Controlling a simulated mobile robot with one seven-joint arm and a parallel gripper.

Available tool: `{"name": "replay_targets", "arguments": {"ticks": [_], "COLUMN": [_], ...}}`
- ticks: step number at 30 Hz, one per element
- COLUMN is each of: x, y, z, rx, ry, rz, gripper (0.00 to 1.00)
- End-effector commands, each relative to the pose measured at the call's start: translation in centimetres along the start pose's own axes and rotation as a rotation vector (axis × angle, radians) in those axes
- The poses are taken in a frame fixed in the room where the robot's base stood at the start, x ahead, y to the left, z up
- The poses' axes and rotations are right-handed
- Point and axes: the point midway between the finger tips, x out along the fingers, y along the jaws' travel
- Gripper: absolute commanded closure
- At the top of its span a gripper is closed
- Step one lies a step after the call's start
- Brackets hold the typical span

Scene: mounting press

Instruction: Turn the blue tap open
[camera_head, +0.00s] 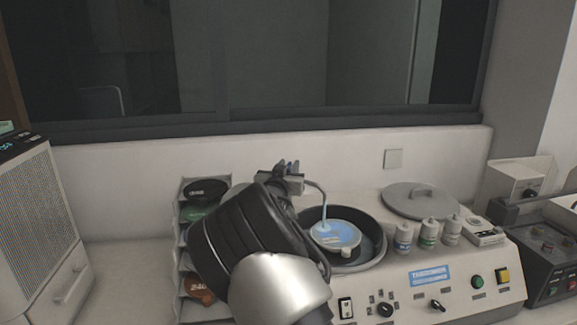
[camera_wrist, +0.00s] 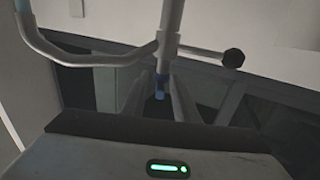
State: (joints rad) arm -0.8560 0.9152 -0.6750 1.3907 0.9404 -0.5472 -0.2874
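The blue tap (camera_wrist: 161,84) shows in the wrist view as a small blue part low on a grey upright pipe. It lies between the tips of my gripper's two fingers (camera_wrist: 159,92). The fingers stand apart, and I see no clear contact with the blue part. A side lever with a black knob (camera_wrist: 233,58) sticks out to the right of the pipe. In the head view my gripper (camera_head: 288,180) is behind the grinding bowl's left side, and my arm hides most of the tap. The thin curved spout (camera_head: 320,190) ends over the bowl.
A polishing machine (camera_head: 455,300) carries a dark bowl (camera_head: 372,235) with a blue-and-white disc (camera_head: 335,236). Small bottles (camera_head: 428,234) and a round lid (camera_head: 415,200) stand to the right. A rack of discs (camera_head: 205,190) is left of my arm. The wall is close behind.

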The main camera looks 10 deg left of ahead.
Motion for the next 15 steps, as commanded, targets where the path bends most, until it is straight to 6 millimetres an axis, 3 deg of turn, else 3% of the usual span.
{"name": "replay_targets", "arguments": {"ticks": [7,12,15], "x": [0.08,0.06,0.06], "y": [0.03,0.02,0.03], "z": [-0.02,-0.02,0.03], "rx": [0.001,0.001,0.001], "ry": [0.0,0.0,0.0], "rz": [0.0,0.0,0.0], "gripper": [0.73,1.0,1.0]}}
